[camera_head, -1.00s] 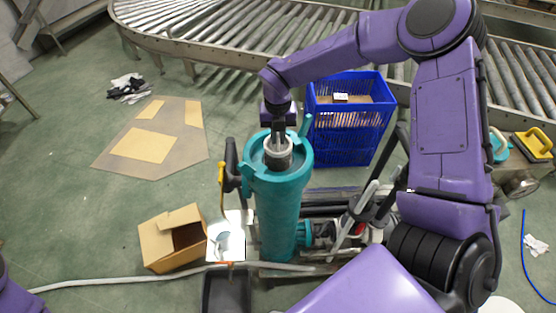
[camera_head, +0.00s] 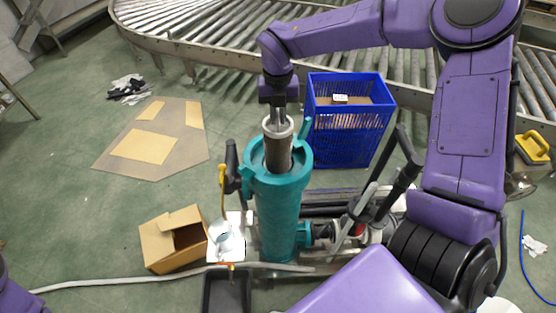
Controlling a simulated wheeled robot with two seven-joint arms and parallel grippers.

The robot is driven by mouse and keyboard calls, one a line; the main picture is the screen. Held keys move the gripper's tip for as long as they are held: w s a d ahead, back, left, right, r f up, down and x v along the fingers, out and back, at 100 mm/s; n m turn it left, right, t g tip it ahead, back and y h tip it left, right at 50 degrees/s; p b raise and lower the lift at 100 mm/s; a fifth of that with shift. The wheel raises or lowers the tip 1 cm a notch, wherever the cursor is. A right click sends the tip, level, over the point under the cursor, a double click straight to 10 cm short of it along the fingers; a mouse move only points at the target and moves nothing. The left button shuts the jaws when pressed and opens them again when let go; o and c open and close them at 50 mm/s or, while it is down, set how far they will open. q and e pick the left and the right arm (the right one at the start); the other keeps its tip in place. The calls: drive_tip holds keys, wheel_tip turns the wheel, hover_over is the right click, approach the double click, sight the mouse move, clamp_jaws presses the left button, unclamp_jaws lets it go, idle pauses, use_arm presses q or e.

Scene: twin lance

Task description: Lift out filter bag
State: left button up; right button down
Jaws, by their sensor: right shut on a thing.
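The filter bag (camera_head: 278,150) is a brown-grey tube with a pale ring at its top. Its upper part stands above the mouth of the teal filter housing (camera_head: 278,215), and its lower part is hidden inside. My right gripper (camera_head: 278,118) is shut on the bag's top ring, directly above the housing. The housing stands upright with its top open. My left gripper is out of view; only a bit of purple shows at the lower left edge.
A blue crate (camera_head: 348,130) stands behind the housing, before the roller conveyor (camera_head: 200,35). An open cardboard box (camera_head: 170,243) and a black tray (camera_head: 227,290) are near the housing. A flat cardboard sheet (camera_head: 150,165) lies on the floor at left.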

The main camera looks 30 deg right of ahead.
wheel_tip(320, 180, up, 11)
drive_tip(key=shift+r, duration=0.15)
idle(0.7)
